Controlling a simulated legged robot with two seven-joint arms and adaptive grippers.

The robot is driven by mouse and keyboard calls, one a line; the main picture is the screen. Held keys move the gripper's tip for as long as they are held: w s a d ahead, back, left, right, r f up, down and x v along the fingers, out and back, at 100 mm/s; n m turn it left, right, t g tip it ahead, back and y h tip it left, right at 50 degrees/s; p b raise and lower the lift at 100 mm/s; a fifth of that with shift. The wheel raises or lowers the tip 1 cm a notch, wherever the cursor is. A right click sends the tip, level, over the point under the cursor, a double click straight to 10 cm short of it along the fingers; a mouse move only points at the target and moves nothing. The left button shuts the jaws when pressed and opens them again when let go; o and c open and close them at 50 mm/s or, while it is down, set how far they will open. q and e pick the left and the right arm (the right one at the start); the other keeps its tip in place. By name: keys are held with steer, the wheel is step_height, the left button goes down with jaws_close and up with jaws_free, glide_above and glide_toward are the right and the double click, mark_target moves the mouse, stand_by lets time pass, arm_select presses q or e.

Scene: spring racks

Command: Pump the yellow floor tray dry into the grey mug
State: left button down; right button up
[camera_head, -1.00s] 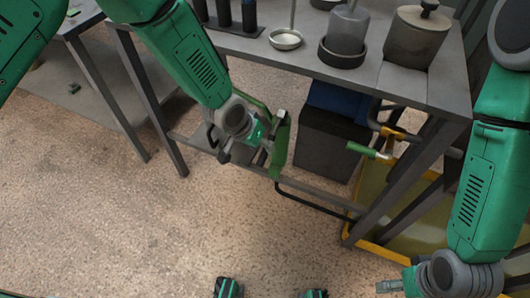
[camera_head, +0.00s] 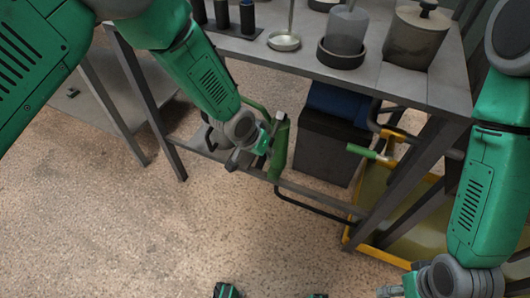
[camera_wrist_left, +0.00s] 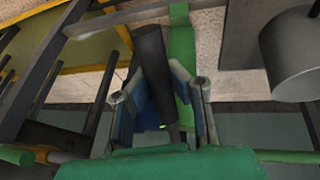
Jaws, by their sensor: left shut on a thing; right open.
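The yellow floor tray (camera_head: 405,240) lies under the right end of the bench, partly hidden by its legs; it also shows in the left wrist view (camera_wrist_left: 62,52). A green upright pump (camera_head: 279,148) stands by the bench's lower rail. My left gripper (camera_head: 264,146) is shut at the pump; in the left wrist view a dark bar (camera_wrist_left: 152,70) runs between its blue pads, beside a green post (camera_wrist_left: 182,60). A grey cylinder (camera_wrist_left: 298,58) at that view's right edge is possibly the grey mug. My right gripper (camera_head: 390,292) is open at the bottom edge, partly cut off.
A black hose (camera_head: 315,205) runs from the pump's foot towards the tray. A green-handled valve (camera_head: 368,152) is on piping above the tray. A dark box (camera_head: 325,145) stands under the bench. Pots and dishes stand on the bench top (camera_head: 400,82).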

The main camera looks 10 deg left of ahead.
arm_select(q)
step_height(320, 180, up, 2)
steer(key=shift+s+r+g+p, duration=0.1)
steer(key=shift+g+p, duration=0.6)
steer(key=shift+p, duration=0.45)
steer(key=shift+a+r+g+y+p, duration=0.1)
steer(key=shift+r+g+y+p, duration=0.3)
steer(key=shift+r+g, duration=0.25)
steer(key=shift+s+r+g, duration=0.1)
steer(key=shift+r+g, duration=0.45)
steer(key=c, duration=1.4)
jaws_free()
steer(key=v, duration=1.1)
steer(key=shift+r, duration=0.45)
